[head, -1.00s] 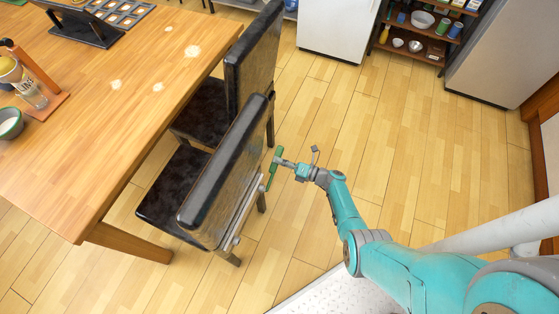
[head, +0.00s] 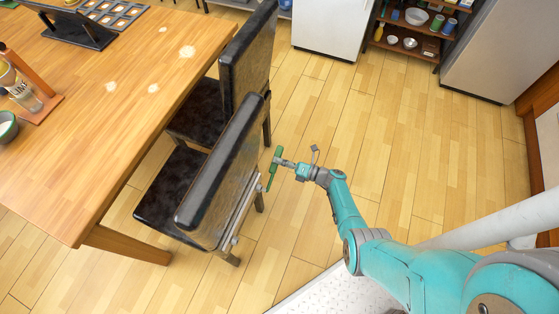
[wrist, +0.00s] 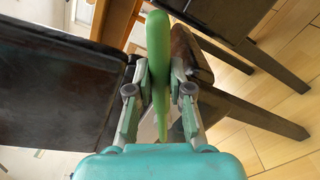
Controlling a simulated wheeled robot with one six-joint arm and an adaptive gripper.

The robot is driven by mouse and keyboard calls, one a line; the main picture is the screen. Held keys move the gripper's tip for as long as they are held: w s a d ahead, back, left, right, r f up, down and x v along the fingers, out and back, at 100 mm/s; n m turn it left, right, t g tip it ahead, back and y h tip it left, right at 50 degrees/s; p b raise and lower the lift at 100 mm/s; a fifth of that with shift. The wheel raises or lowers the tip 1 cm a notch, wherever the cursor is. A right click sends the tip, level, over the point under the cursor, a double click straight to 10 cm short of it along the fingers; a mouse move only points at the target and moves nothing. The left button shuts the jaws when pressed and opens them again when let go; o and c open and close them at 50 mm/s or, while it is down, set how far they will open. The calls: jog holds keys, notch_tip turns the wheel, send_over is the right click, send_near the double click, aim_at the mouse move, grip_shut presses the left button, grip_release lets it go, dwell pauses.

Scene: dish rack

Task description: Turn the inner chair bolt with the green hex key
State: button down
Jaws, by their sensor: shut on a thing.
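My gripper (head: 281,162) is shut on the green hex key (head: 273,172), just right of the nearer chair's back. The hex key also shows upright between the fingers (wrist: 159,72) in the wrist view, as a thick green handle (wrist: 158,35). The nearer black chair (head: 222,165) has a grey metal strip on its rear face. A small bolt-like end (head: 261,187) sits at the strip's far end, close to the key's lower end. Another round bolt (head: 235,240) sits at the near end. I cannot tell whether the key touches a bolt.
A wooden table (head: 100,130) stands left of the chairs. A second black chair (head: 248,65) stands behind the nearer one. A shelf (head: 420,30) and white appliances line the back. The wooden floor (head: 400,150) right of the chairs is clear.

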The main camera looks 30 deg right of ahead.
jog(key=shift+s, duration=0.1)
jog(key=shift+v, duration=1.5)
jog(key=s+a+r+n, duration=0.7)
jog(key=s+a+n, duration=0.1)
jog(key=n, duration=0.4)
jog(key=shift+x, duration=3.3)
jog(key=c, duration=1)
grip_release()
jog(key=shift+d+f, duration=0.1)
jog(key=shift+d, duration=0.05)
jog(key=c, duration=0.4)
